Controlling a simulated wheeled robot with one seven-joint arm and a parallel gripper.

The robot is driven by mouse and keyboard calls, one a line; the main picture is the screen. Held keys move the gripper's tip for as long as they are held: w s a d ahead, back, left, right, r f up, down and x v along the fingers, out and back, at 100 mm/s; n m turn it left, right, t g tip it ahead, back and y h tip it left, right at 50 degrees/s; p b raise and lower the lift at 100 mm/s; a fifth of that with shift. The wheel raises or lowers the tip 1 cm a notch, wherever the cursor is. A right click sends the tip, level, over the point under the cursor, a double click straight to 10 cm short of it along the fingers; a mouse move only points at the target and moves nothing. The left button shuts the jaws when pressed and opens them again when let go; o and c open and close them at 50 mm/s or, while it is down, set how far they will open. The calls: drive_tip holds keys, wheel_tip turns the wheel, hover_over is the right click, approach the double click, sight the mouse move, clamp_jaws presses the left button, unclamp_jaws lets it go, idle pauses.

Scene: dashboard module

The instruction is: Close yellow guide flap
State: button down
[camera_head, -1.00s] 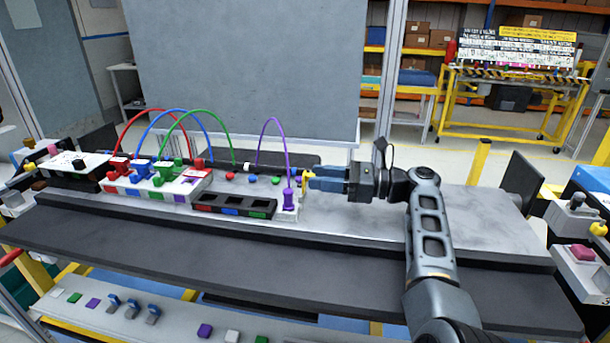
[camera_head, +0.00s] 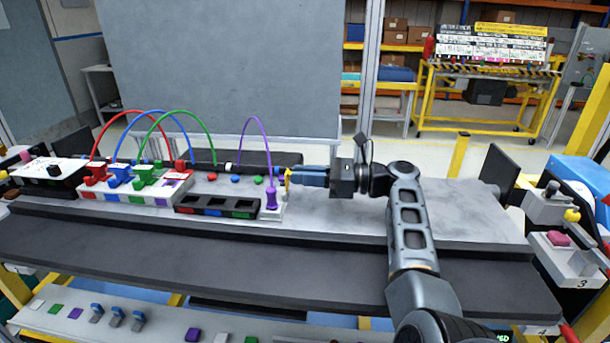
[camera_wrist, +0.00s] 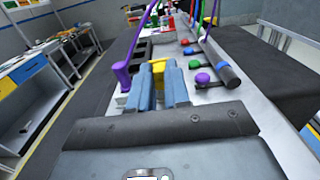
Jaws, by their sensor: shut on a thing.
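The yellow guide flap (camera_head: 288,181) stands at the right end of the row of modules, right beside the purple plug (camera_head: 271,198). My gripper (camera_head: 291,178) reaches in from the right, its blue fingers level above the grey worktop. In the wrist view the yellow flap (camera_wrist: 158,70) is between the two fingertips of my gripper (camera_wrist: 159,75), and they are shut on it. The purple plug (camera_wrist: 122,75) is just left of the fingers there. The flap's lower part is hidden by the fingers.
A black tray with coloured compartments (camera_head: 216,207) lies left of the purple plug. Red, blue and green cables arch over a white module (camera_head: 130,188). Coloured knobs (camera_wrist: 202,78) lie right of the fingers in the wrist view. The worktop (camera_head: 455,215) right of my gripper is bare.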

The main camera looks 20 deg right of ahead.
drive_tip(key=shift+r, duration=0.1)
drive_tip(key=g+h, duration=0.1)
drive_tip(key=a+r+h, duration=0.1)
drive_tip(key=h, duration=0.1)
drive_tip(key=shift+w+a+g, duration=0.1)
drive_tip(key=shift+w+g, duration=0.25)
drive_tip(key=shift+g, duration=0.05)
drive_tip(key=h, duration=0.1)
drive_tip(key=a+g+h, duration=0.1)
drive_tip(key=shift+w+r+h, duration=0.3)
drive_tip(key=shift+w, duration=0.05)
drive_tip(key=shift+w+a+r+g+h, duration=0.1)
drive_tip(key=shift+w+a+g+h, duration=0.1)
drive_tip(key=shift+a+g+h, duration=0.3)
drive_tip(key=shift+w+a+g+h, duration=0.15)
drive_tip(key=shift+g+h, duration=0.25)
drive_tip(key=shift+h, duration=0.3)
drive_tip(key=g+h, duration=0.1)
drive_tip(key=w+a+h, duration=0.1)
drive_tip(key=h, duration=0.1)
drive_tip(key=shift+a+g, duration=0.3)
drive_tip(key=shift+g, duration=0.1)
drive_tip(key=h, duration=0.1)
drive_tip(key=a+f+g+h, duration=0.1)
drive_tip(key=shift+w+a+g+h, duration=0.1)
drive_tip(key=shift+w+g+h, duration=0.2)
drive_tip(key=shift+h, duration=0.1)
drive_tip(key=shift+w+a+f+g+h, duration=0.15)
drive_tip(key=shift+a+f+g+h, duration=0.25)
drive_tip(key=shift+h, duration=0.5)
